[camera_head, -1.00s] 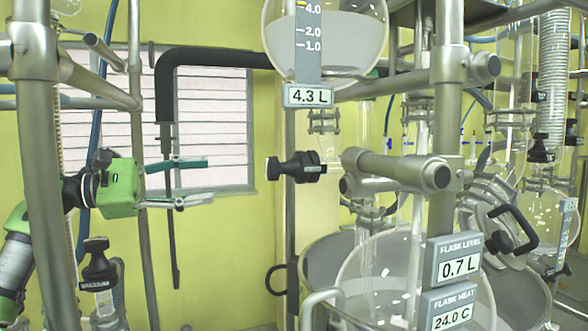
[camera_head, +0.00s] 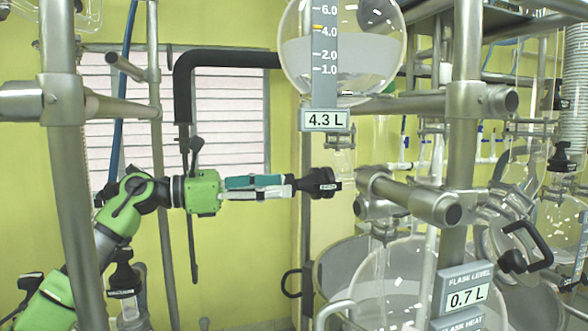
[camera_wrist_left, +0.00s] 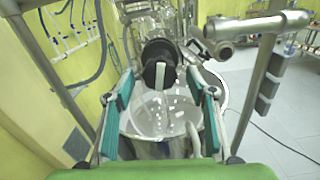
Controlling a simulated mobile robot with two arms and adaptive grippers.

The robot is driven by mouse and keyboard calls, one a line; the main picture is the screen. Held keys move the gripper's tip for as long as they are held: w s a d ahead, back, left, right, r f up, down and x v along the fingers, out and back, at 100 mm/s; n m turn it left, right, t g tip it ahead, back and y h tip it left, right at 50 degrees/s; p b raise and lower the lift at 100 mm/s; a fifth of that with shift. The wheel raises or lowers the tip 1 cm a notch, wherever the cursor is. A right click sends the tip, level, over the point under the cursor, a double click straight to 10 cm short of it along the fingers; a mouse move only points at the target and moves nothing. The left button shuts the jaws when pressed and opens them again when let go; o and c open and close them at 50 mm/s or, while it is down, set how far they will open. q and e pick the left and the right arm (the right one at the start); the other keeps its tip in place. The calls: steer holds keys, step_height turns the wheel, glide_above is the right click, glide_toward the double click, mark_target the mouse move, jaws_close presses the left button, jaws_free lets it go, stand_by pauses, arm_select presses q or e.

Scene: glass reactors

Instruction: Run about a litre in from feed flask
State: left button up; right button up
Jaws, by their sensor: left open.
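The feed flask (camera_head: 343,50) is a round glass vessel at the top middle, partly filled with pale liquid. Its scale strip carries a readout (camera_head: 325,120) of 4.3 L. Below it, a black valve knob (camera_head: 318,183) points left on the glass outlet. My left gripper (camera_head: 290,186) is open, its fingertips at the near end of this knob. In the left wrist view the knob (camera_wrist_left: 160,60) lies ahead, between the two spread fingers (camera_wrist_left: 160,88). I cannot tell whether they touch it. The lower flask (camera_head: 400,280) has a level sign (camera_head: 467,297) reading 0.7 L. My right gripper is not in view.
A steel post (camera_head: 68,160) stands in front of my left arm. Another post (camera_head: 462,150) and a clamp (camera_head: 410,195) stand right of the knob. A black-topped valve (camera_head: 123,280) is at lower left. A black pipe (camera_head: 190,100) runs behind my gripper.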

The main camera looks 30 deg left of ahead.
mark_target(292, 184)
arm_select(q)
steer(key=p+x, duration=0.1)
steer(key=x, duration=0.2)
steer(key=shift+w+d+r+p, duration=0.15)
steer(key=shift+w+p, duration=0.1)
steer(key=shift+p, duration=0.05)
steer(key=shift+w+d, duration=0.25)
steer(key=shift+w, duration=0.05)
steer(key=shift+c, duration=0.4)
steer(key=c, duration=1)
steer(key=shift+c, duration=0.2)
steer(key=shift+n, duration=0.4)
steer(key=n+p, duration=0.2)
steer(key=n, duration=0.2)
steer(key=shift+n, duration=0.3)
steer(key=n+p, duration=0.2)
steer(key=n, duration=0.3)
steer(key=shift+a, duration=0.1)
steer(key=shift+n, duration=0.3)
